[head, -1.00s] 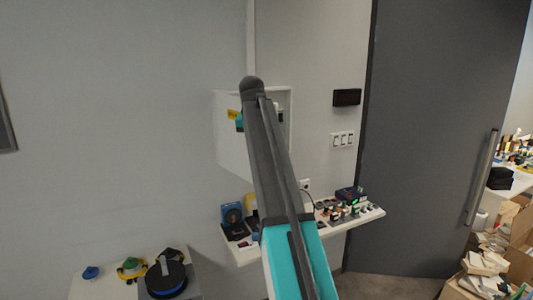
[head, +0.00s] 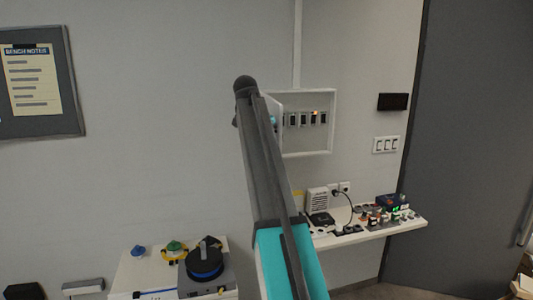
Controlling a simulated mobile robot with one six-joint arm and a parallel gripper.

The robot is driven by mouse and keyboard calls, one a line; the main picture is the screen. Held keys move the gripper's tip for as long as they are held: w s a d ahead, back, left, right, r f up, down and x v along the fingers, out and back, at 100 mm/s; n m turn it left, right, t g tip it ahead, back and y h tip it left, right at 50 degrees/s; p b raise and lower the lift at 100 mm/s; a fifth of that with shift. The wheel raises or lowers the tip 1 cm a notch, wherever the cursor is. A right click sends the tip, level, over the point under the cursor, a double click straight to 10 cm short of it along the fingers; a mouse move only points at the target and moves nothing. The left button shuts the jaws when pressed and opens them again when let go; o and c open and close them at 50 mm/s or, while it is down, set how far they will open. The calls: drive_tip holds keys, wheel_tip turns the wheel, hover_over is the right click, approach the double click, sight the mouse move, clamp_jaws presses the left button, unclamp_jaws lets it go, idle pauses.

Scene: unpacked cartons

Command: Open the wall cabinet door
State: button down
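The wall cabinet (head: 333,122) is a shallow white box on the grey wall, just right of my raised arm. Its front is uncovered on the visible side, and a row of dark switches (head: 306,119) shows inside, one with an orange light. A narrow pale strip beside my arm, at the cabinet's left, looks like the door (head: 272,101) swung outward, seen nearly edge-on and mostly hidden. My arm covers most of my gripper. Only a small teal bit, perhaps part of it, shows by that strip. I cannot see its fingers or whether they touch the door.
A white shelf (head: 345,238) below the cabinet holds small devices and a plugged-in cable. A bench at the lower left carries a dark reel (head: 205,262). A notice board (head: 72,90) hangs at the left. A grey door (head: 460,150) stands at the right.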

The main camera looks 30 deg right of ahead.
drive_tip(key=shift+w+r, duration=0.15)
drive_tip(key=c, duration=2.2)
unclamp_jaws()
drive_tip(key=shift+r, duration=0.1)
drive_tip(key=o, duration=0.4)
drive_tip(key=shift+w+d+f, duration=0.1)
drive_tip(key=shift+w+f, duration=0.05)
drive_tip(key=shift+f, duration=0.05)
drive_tip(key=shift+c, duration=0.2)
drive_tip(key=shift+r, duration=0.1)
